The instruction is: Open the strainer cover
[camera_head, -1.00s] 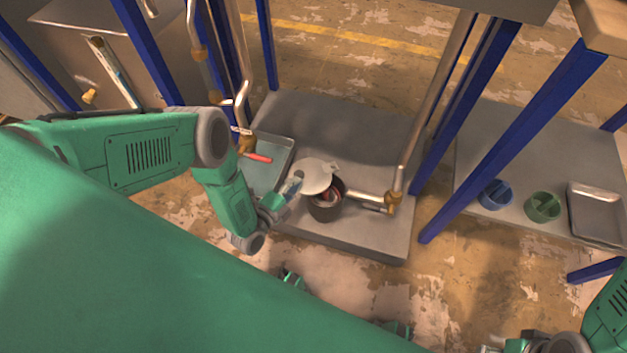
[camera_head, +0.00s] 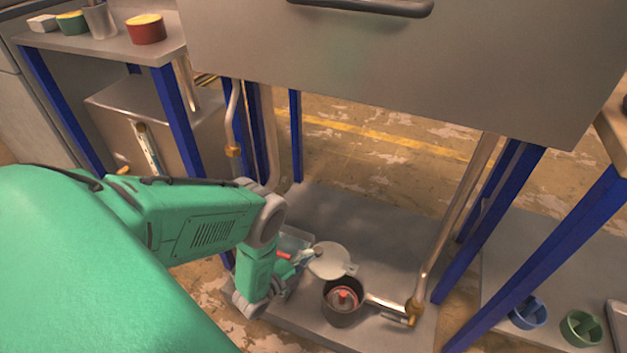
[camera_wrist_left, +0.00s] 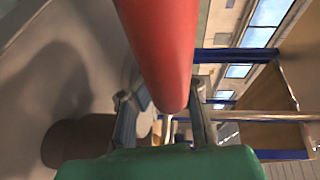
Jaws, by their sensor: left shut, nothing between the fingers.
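The strainer (camera_head: 343,307) is a dark round pot low on the grey floor plate, joined to a pipe on its right. Its pale round cover (camera_head: 328,263) stands off the mouth, toward the back left, so the inside shows a red knob on a pinkish ring (camera_head: 344,297). My left gripper (camera_head: 314,252) is shut and empty at the cover's left edge; whether it touches is unclear. In the left wrist view a red rod (camera_wrist_left: 165,50) crosses in front of the gripper's fingers (camera_wrist_left: 165,112). My right gripper is out of view.
A large grey panel (camera_head: 400,70) hangs above. Blue and green cups (camera_head: 528,312) sit at the right.

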